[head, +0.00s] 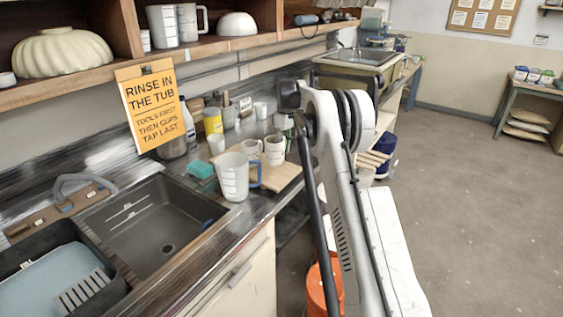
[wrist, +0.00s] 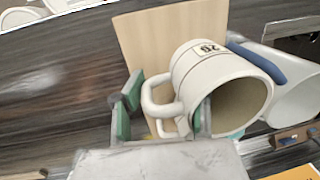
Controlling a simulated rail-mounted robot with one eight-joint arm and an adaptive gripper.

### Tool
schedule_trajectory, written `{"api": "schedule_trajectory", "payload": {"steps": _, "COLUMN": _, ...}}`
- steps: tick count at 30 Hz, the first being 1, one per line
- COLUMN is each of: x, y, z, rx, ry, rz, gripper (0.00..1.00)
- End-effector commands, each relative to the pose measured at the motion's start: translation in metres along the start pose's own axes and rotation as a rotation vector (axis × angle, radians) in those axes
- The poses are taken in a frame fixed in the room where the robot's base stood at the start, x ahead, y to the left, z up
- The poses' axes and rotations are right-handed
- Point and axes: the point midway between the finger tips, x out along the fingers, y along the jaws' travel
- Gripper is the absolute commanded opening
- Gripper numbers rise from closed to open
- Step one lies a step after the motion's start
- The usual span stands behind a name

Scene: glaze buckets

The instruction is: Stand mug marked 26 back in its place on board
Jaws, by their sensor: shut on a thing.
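The cream mug marked 26 (wrist: 215,75) is large in the wrist view, its handle towards my gripper and its open mouth facing the lower right. I cannot tell whether the mug touches the board. In the head view the board (head: 288,170) carries two pale mugs, a left one (head: 251,149) and a right one (head: 275,151); my arm hides much of the gripper there.
A white jug with a blue handle (head: 233,177) stands at the board's left edge, close beside the held mug in the wrist view (wrist: 292,85). A teal sponge (head: 200,169) and the sink (head: 150,222) are further left. Bottles and cups crowd the counter's back.

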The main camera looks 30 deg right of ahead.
Motion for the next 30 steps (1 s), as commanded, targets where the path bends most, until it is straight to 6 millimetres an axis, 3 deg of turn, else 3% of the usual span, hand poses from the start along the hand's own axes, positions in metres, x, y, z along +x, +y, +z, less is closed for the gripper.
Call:
{"api": "schedule_trajectory", "payload": {"steps": 15, "x": 0.049, "y": 0.006, "z": 0.000, "rx": 0.001, "ry": 0.000, "rz": 0.000, "gripper": 0.00}}
{"api": "schedule_trajectory", "payload": {"steps": 26, "x": 0.054, "y": 0.007, "z": 0.000, "rx": 0.001, "ry": 0.000, "rz": 0.000, "gripper": 0.00}}
{"api": "schedule_trajectory", "payload": {"steps": 27, "x": 0.054, "y": 0.007, "z": 0.000, "rx": 0.001, "ry": 0.000, "rz": 0.000, "gripper": 0.34}}
{"api": "schedule_trajectory", "payload": {"steps": 30, "x": 0.053, "y": 0.007, "z": 0.000, "rx": 0.001, "ry": 0.000, "rz": 0.000, "gripper": 0.47}}
